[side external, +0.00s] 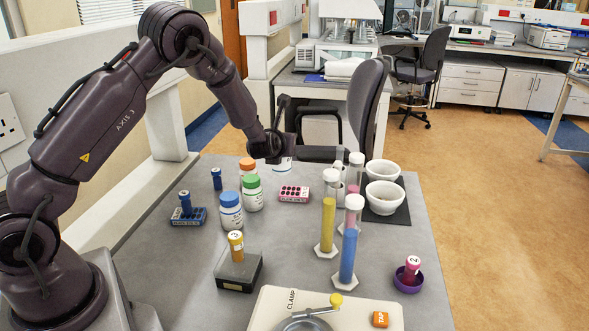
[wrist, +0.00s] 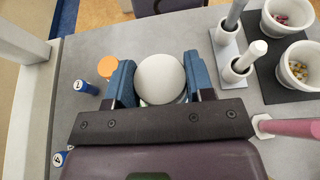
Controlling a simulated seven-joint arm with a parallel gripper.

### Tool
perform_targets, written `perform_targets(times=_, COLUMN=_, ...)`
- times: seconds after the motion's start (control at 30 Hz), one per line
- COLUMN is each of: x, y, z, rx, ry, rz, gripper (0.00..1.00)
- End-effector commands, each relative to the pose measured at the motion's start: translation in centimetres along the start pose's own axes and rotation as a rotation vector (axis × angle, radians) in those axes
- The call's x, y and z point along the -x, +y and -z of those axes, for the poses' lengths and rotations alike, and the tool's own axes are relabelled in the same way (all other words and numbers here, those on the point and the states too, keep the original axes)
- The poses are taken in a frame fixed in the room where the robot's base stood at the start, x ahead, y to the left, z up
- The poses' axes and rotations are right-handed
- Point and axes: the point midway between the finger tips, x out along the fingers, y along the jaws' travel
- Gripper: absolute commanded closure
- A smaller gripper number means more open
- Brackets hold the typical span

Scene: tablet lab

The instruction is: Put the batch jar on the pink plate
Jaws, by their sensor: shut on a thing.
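My gripper (side external: 279,153) is shut on a white-lidded jar (wrist: 160,79), whose round lid shows between the blue fingers in the wrist view. In the side view the jar (side external: 281,165) shows only partly below my gripper; its label is too small to read. Whether its base touches the bench is unclear. The pink plate (side external: 293,194), a small block with dark wells, lies on the bench in front of the held jar in the side view. It is hidden in the wrist view.
Orange-, green- and blue-capped jars (side external: 231,211) stand left of the pink plate. Tall yellow, pink and blue cylinders (side external: 347,257) stand to its right, with white bowls (side external: 384,198) on a dark mat behind. A blue plate (side external: 188,217) holds a vial at left.

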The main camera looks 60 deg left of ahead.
Motion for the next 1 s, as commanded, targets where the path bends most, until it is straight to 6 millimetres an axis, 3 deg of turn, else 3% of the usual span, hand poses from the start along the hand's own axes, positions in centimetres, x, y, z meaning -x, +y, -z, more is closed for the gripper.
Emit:
perform_targets(times=0.1, x=-2.9, y=-0.8, z=0.8, rx=-0.002, ry=0.001, rz=-0.003, gripper=0.77)
perform_targets(times=0.33, x=-6.8, y=-1.9, z=2.9, rx=0.0, ry=-0.001, rz=-0.001, gripper=0.77)
perform_targets(times=0.57, x=-8.3, y=-2.3, z=3.8, rx=0.0, ry=-0.001, rz=-0.002, gripper=0.77)
perform_targets(times=0.8, x=-9.4, y=-2.4, z=6.5, rx=-0.001, ry=0.0, rz=-0.001, gripper=0.77)
perform_targets(times=1.0, x=-9.4, y=-2.4, z=6.5, rx=0.0, ry=-0.002, rz=-0.001, gripper=0.77)
